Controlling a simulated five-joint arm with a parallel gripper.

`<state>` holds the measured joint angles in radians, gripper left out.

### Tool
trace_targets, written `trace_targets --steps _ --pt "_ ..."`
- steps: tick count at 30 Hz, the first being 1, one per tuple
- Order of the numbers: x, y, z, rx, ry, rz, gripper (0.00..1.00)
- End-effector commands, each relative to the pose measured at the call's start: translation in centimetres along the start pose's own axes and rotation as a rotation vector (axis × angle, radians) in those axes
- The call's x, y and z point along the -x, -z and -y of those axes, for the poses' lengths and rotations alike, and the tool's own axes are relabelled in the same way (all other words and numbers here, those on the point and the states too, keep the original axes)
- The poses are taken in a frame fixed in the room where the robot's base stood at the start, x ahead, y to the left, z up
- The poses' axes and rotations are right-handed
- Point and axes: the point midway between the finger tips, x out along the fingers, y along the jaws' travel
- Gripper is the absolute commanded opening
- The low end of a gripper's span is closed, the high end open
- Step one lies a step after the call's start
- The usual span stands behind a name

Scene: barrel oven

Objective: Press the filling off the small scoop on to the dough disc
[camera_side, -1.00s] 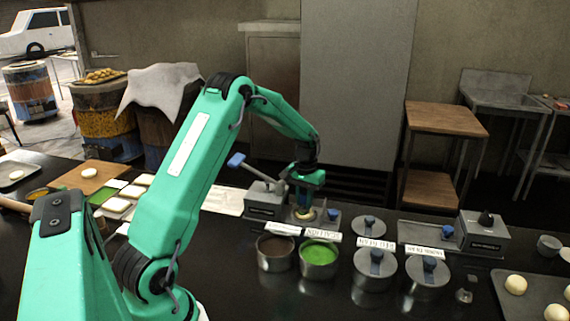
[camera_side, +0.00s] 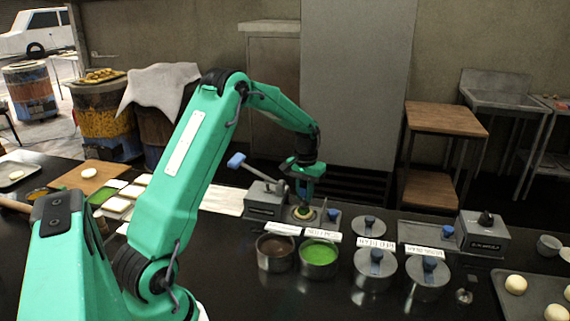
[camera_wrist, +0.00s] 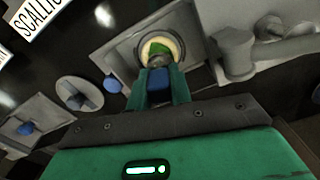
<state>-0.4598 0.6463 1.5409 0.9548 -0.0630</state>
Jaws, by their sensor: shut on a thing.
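My gripper (camera_side: 305,196) is over the steel press plate, with its fingers pointing down. In the wrist view my gripper (camera_wrist: 160,88) is shut on the blue handle of the small scoop (camera_wrist: 157,78). The scoop's grey end (camera_wrist: 160,60) reaches over the pale dough disc (camera_wrist: 147,46), which lies in a round seat on the plate. Green filling (camera_wrist: 157,47) shows at the scoop's end over the disc; I cannot tell how much rests on the dough and how much on the scoop. In the side view the dough disc (camera_side: 301,213) is partly hidden by the fingers.
The press lever (camera_side: 262,171) with a blue grip stands raised just left of the seat. A blue knob (camera_side: 333,214) is to its right. In front are open pots of brown filling (camera_side: 276,247) and green filling (camera_side: 319,253), then lidded pots (camera_side: 375,268). Dough balls (camera_side: 515,285) sit on a right-hand tray.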

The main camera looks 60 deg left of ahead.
Motion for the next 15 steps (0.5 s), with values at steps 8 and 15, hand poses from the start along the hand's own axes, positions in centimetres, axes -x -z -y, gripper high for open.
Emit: trace_targets --steps 8,15 --pt "1.6 0.0 0.0 0.000 0.000 -0.001 0.01" --pt "3.0 0.1 0.0 0.000 0.000 -0.002 0.01"
